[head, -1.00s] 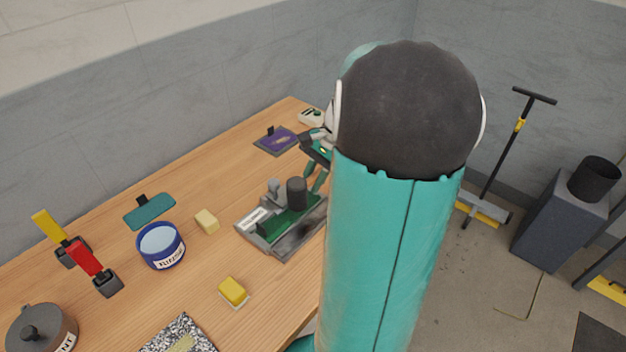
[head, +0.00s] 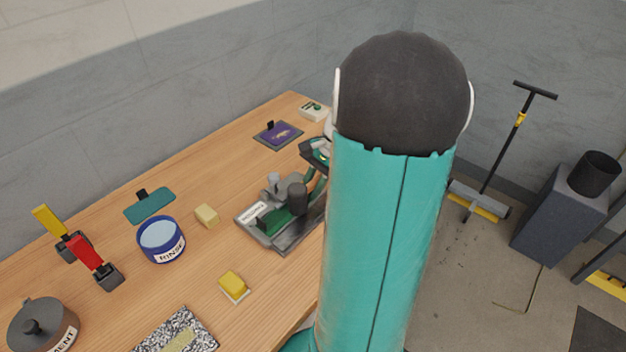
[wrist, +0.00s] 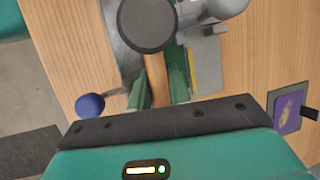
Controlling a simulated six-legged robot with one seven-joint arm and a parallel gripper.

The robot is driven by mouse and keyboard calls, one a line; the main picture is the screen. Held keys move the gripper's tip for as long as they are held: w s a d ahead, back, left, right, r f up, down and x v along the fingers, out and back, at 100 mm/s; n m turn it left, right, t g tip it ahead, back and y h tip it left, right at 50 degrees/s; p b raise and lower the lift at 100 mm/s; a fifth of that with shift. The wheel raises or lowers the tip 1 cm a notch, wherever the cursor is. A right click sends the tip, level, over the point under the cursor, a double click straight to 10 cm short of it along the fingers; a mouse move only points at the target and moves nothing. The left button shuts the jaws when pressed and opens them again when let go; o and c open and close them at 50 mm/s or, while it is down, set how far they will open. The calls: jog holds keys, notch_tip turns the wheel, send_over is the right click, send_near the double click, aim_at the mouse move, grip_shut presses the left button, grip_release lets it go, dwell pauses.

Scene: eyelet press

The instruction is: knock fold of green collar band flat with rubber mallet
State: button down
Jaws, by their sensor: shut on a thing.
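The rubber mallet has a dark cylindrical head (head: 298,199), seen over the grey press tray (head: 284,247). In the wrist view its round dark face (wrist: 148,24) shows above a wooden handle (wrist: 156,78). My gripper (wrist: 161,88) is shut on that handle, with green fingers on either side. The green collar band (head: 277,224) appears to lie on the tray beneath and beside the mallet head. Its fold is not clear, and I cannot tell whether the head touches it. My arm hides the right end of the tray.
A grey post (head: 273,183) stands close behind the mallet head. A cream block (head: 206,216), yellow block (head: 233,286) and blue rinse tub (head: 161,242) stand on the bench to the left. A purple pad (head: 279,135) lies farther back. Bare wood separates them.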

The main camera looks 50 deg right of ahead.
jog(key=shift+r, duration=3.4)
